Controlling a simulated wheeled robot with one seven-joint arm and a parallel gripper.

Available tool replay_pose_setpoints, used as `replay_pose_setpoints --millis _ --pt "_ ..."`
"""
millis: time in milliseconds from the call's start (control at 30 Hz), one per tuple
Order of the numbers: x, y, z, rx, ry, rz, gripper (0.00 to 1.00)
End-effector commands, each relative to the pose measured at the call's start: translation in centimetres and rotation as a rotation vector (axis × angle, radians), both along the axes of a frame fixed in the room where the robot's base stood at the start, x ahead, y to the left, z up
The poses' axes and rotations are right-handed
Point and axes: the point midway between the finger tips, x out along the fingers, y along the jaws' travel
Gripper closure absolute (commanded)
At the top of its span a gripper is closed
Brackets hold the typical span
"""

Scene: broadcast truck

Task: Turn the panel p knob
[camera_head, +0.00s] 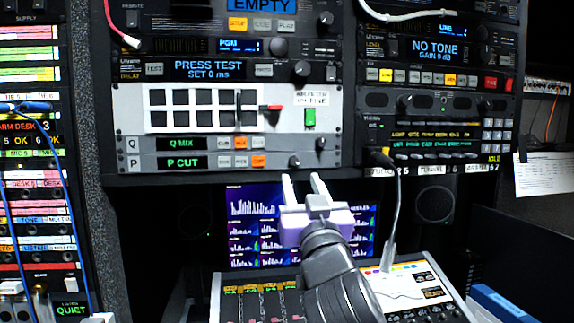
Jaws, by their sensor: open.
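Panel P (167,164) is the lower strip of the rack, with a green "P CUT" display and small buttons, one lit orange. Its knob (294,162) is small, dark and round, at the strip's right end. My gripper (301,180) points up just below that knob, its two pale fingers spread apart with nothing between them. The fingertips look apart from the knob; how far they are from the panel in depth I cannot tell. The knob is not hidden.
Panel Q (167,143), with a similar knob (294,144), sits directly above. A white switch panel (315,97) is higher up. A lit monitor (250,225) is behind my gripper, a mixing desk (235,285) below.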

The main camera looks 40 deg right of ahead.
Motion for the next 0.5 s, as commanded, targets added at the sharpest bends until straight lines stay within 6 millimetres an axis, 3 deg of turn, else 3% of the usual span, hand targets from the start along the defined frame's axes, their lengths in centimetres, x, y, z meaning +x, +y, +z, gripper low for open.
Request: replay_pose_setpoints --millis 300,500 --pt "3.6 -2.5 2.2 -0.003 0.002 -0.002 0.59" --pt "4.8 -3.2 2.5 -0.001 0.001 0.001 0.59"
